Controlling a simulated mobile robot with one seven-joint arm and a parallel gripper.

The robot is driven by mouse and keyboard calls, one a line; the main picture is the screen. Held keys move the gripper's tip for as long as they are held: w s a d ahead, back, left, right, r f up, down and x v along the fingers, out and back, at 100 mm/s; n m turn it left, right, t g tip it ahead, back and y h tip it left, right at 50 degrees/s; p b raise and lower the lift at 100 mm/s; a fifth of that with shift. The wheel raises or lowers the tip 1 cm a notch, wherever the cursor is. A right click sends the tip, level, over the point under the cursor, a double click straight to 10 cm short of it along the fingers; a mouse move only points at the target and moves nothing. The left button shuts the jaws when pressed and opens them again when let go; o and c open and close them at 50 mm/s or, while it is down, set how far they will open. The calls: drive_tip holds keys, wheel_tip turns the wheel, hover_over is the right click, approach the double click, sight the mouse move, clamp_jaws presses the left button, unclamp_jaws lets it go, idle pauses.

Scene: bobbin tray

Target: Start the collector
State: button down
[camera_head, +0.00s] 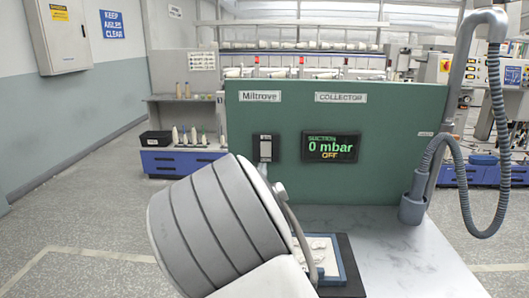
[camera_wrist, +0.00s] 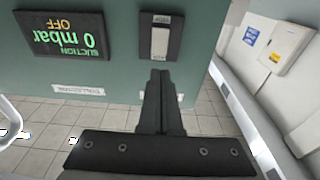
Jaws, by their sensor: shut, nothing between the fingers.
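The collector is a green panel (camera_head: 400,120) labelled COLLECTOR, standing at the back of the worktop. Its display (camera_head: 331,146) reads suction 0 mbar, OFF; the wrist view shows the same display (camera_wrist: 62,33) upside down. Left of the display in the head view is a dark switch plate (camera_head: 265,148) with a pale rocker; the wrist view also shows this switch (camera_wrist: 161,37). My gripper (camera_wrist: 160,76) is shut and empty, its fingertips just below the switch in the wrist view. I cannot tell whether they touch the panel. My arm hides the gripper in the head view.
A blue-edged tray (camera_head: 343,263) with pale pieces lies on a dark mat on the worktop (camera_head: 420,260), partly behind my arm. A grey suction hose (camera_head: 466,190) hangs from a pipe at the right. Shelves with cones (camera_head: 185,105) stand behind, with open floor at left.

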sight(266, 146)
drive_tip(key=w, duration=0.7)
drive_tip(key=w+r, duration=0.1)
drive_tip(key=w, duration=0.2)
drive_tip(key=shift+w, duration=0.3)
drive_tip(key=shift+w+r, duration=0.1)
drive_tip(key=shift+w, duration=0.1)
drive_tip(key=shift+w+r+g+p, duration=0.15)
drive_tip(key=shift+r+g+p, duration=0.2)
drive_tip(key=shift+p, duration=0.15)
drive_tip(key=shift+f, duration=0.25)
